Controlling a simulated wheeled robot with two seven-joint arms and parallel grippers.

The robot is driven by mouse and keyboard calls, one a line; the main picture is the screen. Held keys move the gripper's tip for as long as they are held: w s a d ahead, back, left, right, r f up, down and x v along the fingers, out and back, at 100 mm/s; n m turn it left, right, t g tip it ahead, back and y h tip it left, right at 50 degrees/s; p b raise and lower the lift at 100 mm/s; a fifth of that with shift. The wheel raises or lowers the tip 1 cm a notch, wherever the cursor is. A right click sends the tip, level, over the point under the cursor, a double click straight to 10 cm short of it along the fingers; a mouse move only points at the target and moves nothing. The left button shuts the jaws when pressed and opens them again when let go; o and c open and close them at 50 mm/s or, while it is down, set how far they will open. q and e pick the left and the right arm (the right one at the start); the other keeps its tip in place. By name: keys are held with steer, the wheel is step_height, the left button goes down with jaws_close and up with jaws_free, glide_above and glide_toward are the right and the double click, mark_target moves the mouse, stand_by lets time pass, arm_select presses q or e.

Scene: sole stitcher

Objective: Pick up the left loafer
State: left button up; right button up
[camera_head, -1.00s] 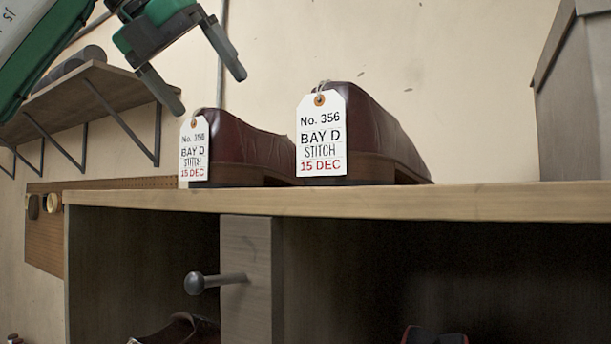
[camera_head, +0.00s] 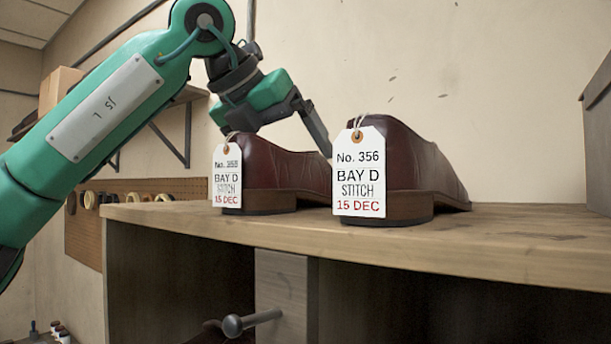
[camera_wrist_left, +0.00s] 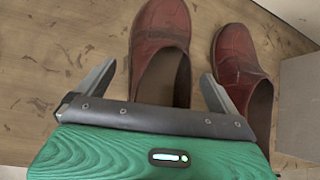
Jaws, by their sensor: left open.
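The left loafer (camera_head: 283,172) is dark red-brown leather. It stands on the wooden top, heel towards me, with a white tag at its heel. The right loafer (camera_head: 425,168), tagged No. 356, stands close to its right. My left gripper (camera_head: 282,138) is above and behind the left loafer, pointing down; one finger is partly hidden behind the loafers. In the left wrist view the open jaws (camera_wrist_left: 160,69) lie to either side of the left loafer (camera_wrist_left: 160,30), with the right finger between it and the right loafer (camera_wrist_left: 238,55). No contact is clear. My right gripper is out of view.
The wooden top (camera_head: 520,235) is clear to the right of the loafers. A grey box (camera_head: 597,140) stands at the right edge. Below are open compartments with a knobbed peg (camera_head: 235,325). A pegboard (camera_head: 90,250) with tape rolls hangs at the left.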

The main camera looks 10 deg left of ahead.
arm_select(q)
steer(key=p+x, duration=0.1)
steer(key=x, duration=0.2)
steer(key=shift+w+r, duration=0.1)
steer(key=shift+r, duration=0.05)
steer(key=shift+w, duration=0.1)
steer(key=shift+d, duration=0.1)
steer(key=shift+c, duration=1.1)
steer(key=c, duration=1.1)
steer(key=shift+c, duration=0.2)
arm_select(e)
steer(key=shift+s+a+r, duration=0.15)
steer(key=shift+s+r, duration=0.1)
steer(key=shift+r, duration=0.2)
steer(key=shift+s+a+r, duration=0.15)
steer(key=shift+s+r, duration=0.05)
steer(key=shift+r, duration=0.25)
